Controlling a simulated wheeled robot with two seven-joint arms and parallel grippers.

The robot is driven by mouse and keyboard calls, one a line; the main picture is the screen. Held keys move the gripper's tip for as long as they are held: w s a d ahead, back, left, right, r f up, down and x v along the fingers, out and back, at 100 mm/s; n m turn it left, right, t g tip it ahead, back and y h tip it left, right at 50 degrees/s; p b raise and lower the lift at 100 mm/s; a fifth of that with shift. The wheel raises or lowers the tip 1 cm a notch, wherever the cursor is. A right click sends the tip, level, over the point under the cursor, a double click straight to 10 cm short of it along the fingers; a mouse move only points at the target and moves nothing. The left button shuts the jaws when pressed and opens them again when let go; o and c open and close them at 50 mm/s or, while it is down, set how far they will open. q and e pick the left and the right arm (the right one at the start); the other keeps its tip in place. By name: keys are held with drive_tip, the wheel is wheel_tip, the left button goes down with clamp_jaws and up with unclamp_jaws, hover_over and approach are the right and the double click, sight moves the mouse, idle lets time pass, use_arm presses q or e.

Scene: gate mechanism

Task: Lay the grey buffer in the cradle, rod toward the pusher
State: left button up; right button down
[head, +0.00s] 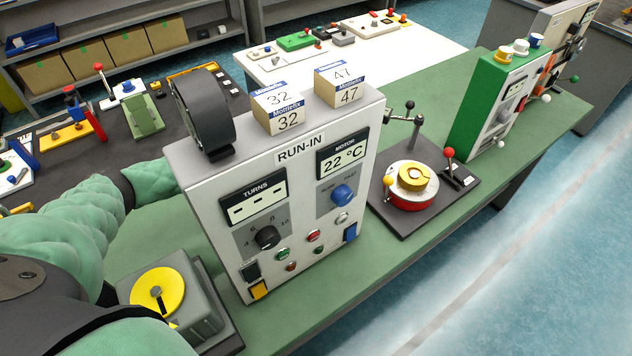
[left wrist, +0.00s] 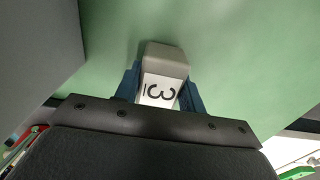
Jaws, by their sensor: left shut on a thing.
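In the left wrist view my left gripper (left wrist: 160,85) has its blue fingers shut on a small grey block (left wrist: 165,56) with a white face and dark markings like a 3. No rod shows on this block, so I cannot tell whether it is the grey buffer. It is seen against a green surface; whether it touches that surface is unclear. In the head view my left arm passes behind the RUN-IN cabinet (head: 300,235), which hides the gripper. I cannot make out a cradle or a pusher in either view. My right gripper is not in view.
Two numbered boxes, 32 (head: 278,108) and 47 (head: 340,85), and a dark ring-shaped part (head: 205,110) stand on the cabinet. A grey box with a yellow disc (head: 157,289) is at left. A red turntable (head: 412,194) is at right. Green bench (head: 340,297) shows in front.

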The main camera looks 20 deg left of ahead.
use_arm(q)
drive_tip(key=shift+f, duration=0.25)
drive_tip(key=o, duration=1.2)
